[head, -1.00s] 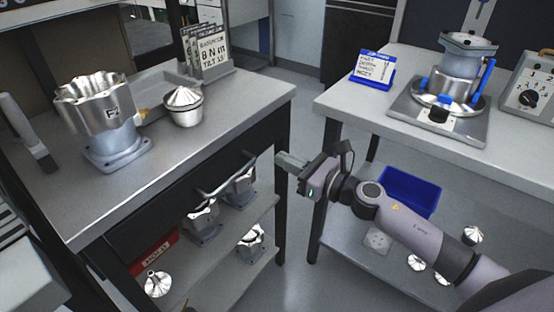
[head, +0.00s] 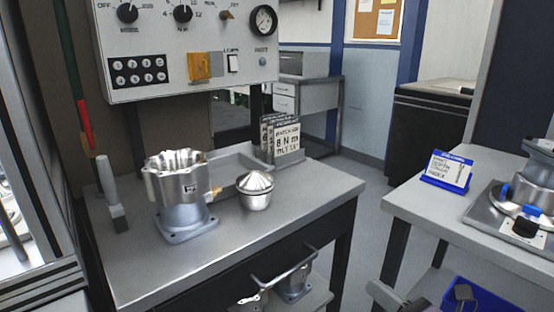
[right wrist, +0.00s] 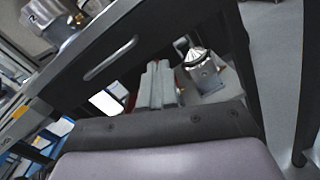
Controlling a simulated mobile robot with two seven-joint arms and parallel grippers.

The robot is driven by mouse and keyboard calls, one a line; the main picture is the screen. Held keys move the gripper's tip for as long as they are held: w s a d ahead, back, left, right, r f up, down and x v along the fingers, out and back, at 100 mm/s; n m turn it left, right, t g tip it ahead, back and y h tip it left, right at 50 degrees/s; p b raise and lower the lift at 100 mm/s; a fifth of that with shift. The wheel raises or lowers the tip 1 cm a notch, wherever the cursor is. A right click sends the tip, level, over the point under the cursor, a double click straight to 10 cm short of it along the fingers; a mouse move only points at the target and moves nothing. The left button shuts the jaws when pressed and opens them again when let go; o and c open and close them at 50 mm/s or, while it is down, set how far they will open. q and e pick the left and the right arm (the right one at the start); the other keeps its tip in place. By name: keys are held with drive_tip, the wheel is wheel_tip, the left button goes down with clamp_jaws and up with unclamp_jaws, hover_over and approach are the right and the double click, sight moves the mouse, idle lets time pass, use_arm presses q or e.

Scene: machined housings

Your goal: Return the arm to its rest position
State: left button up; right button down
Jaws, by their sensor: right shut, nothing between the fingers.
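My right gripper (head: 392,300) shows only in part at the bottom edge of the head view, in the gap between the two benches. In the right wrist view its fingers (right wrist: 157,85) are together and hold nothing. They point toward the lower shelf under the left bench, apart from the housings there. The rest of the right arm is mostly below the head view. My left gripper is not seen in either view.
The left bench (head: 135,262) carries a scalloped metal housing (head: 183,190), a cone-topped metal part (head: 255,190) and cards (head: 288,137). The right bench (head: 420,205) carries a blue-framed sign (head: 447,170) and a fixture (head: 521,200). A blue bin (head: 480,296) is below. A bar handle (head: 285,268) fronts the left bench.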

drive_tip(key=s+a+f+m+g+h, duration=0.2)
drive_tip(key=s+f+m+h, duration=0.2)
drive_tip(key=s+f+m, duration=0.9)
drive_tip(key=s+a+f+m+g+h, duration=0.1)
drive_tip(key=s+f+m+g+h, duration=0.3)
drive_tip(key=m, duration=1.8)
wheel_tip(320, 180, up, 8)
drive_tip(key=s+p, duration=0.1)
drive_tip(key=p, duration=1.1)
drive_tip(key=shift+s+d+r+t+p, duration=0.2)
drive_tip(key=shift+s+d+t+p, duration=0.1)
drive_tip(key=shift+s+d+t, duration=0.15)
